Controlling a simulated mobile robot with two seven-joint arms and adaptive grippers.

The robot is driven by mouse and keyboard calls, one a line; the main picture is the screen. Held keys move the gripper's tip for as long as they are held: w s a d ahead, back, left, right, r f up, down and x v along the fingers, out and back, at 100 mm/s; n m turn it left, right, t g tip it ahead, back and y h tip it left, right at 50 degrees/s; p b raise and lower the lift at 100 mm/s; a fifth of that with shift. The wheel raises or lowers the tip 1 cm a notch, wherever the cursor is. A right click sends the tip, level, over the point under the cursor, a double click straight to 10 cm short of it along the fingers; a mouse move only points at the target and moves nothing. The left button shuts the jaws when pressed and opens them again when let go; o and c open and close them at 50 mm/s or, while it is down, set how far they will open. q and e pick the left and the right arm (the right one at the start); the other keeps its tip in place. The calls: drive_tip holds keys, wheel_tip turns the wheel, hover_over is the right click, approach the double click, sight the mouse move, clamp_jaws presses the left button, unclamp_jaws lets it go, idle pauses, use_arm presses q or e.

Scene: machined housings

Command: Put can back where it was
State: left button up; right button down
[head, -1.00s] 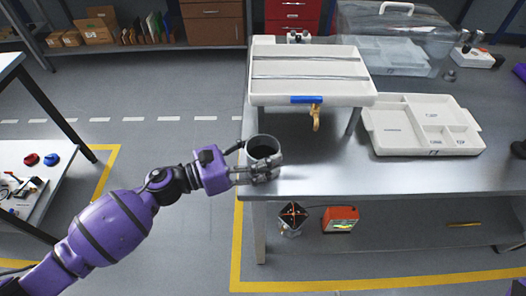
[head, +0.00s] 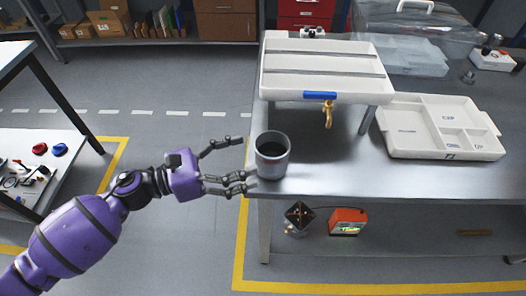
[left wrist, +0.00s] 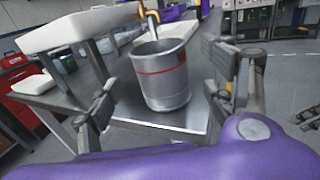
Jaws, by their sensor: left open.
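The can (head: 272,158) is a grey metal, open-topped cylinder with a dark inside. It stands upright on the metal table (head: 330,183) near its left front corner. In the left wrist view the can (left wrist: 164,80) shows a red band and sits between and beyond the fingers. My left gripper (head: 240,162) is open and empty, just left of the can, with its fingers spread. It also shows in the left wrist view (left wrist: 165,100). I cannot see my right gripper.
A white raised tray (head: 325,72) with a brass tap (head: 328,116) stands behind the can. A white compartment tray (head: 437,127) lies to the right. A red device (head: 347,221) is on the lower shelf. The table front right of the can is clear.

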use_arm(q)
drive_tip(key=v, duration=0.4)
drive_tip(key=shift+a+b, duration=0.2)
drive_tip(key=shift+b, duration=0.2)
use_arm(e)
drive_tip(key=shift+w+a+f, duration=0.1)
drive_tip(key=shift+w+f, duration=0.1)
drive_tip(key=shift+w, duration=0.45)
use_arm(q)
drive_tip(key=s+a+f+n+t+y, duration=0.35)
drive_tip(key=f+n+y, duration=0.35)
drive_tip(key=n, duration=0.8)
drive_tip(key=s+a+f+n+t+y, duration=0.35)
drive_tip(key=f+n, duration=0.55)
drive_tip(key=n, duration=0.5)
drive_tip(key=s+a+f+n+g+y, duration=0.1)
drive_tip(key=s+f+n+g+y, duration=0.2)
drive_tip(key=s+f+n, duration=0.4)
drive_tip(key=s+a+f+n+g+y, duration=0.1)
drive_tip(key=s+f+n+g+y, duration=0.2)
drive_tip(key=s+f+n, duration=0.4)
drive_tip(key=s+n, duration=0.6)
drive_tip(key=s, duration=0.1)
drive_tip(key=shift+a+f, duration=0.3)
use_arm(e)
drive_tip(key=shift+s+f, duration=0.1)
drive_tip(key=shift+s, duration=0.15)
